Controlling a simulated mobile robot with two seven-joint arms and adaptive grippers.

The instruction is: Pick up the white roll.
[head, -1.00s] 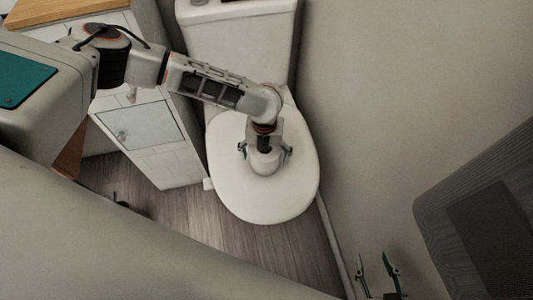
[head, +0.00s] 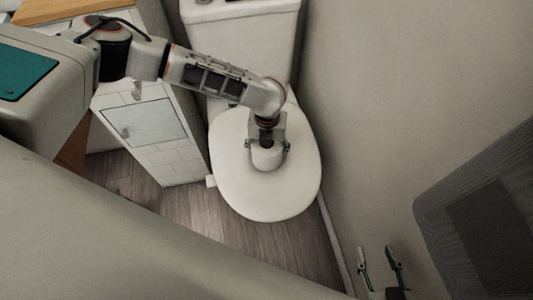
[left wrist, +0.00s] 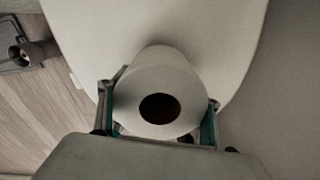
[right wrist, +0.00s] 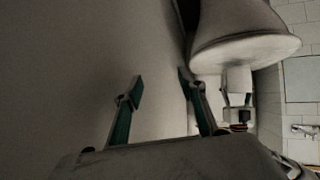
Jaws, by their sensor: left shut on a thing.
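The white roll (head: 267,158) is on or just above the closed lid of the toilet (head: 240,190); I cannot tell whether it touches the lid. In the left wrist view the roll (left wrist: 160,97) shows its end with a dark hole. My left gripper (head: 267,150) has a finger on each side of the roll and is shut on it; its green-padded fingers (left wrist: 160,122) show there too. My right gripper (head: 380,268) is at the lower right, open and empty. In the right wrist view its two fingers (right wrist: 160,95) stand apart.
A white cabinet (head: 150,125) with a wooden top stands left of the toilet. A plain wall (head: 390,110) runs close along the toilet's right side. The wood floor (head: 215,225) in front of the toilet is clear.

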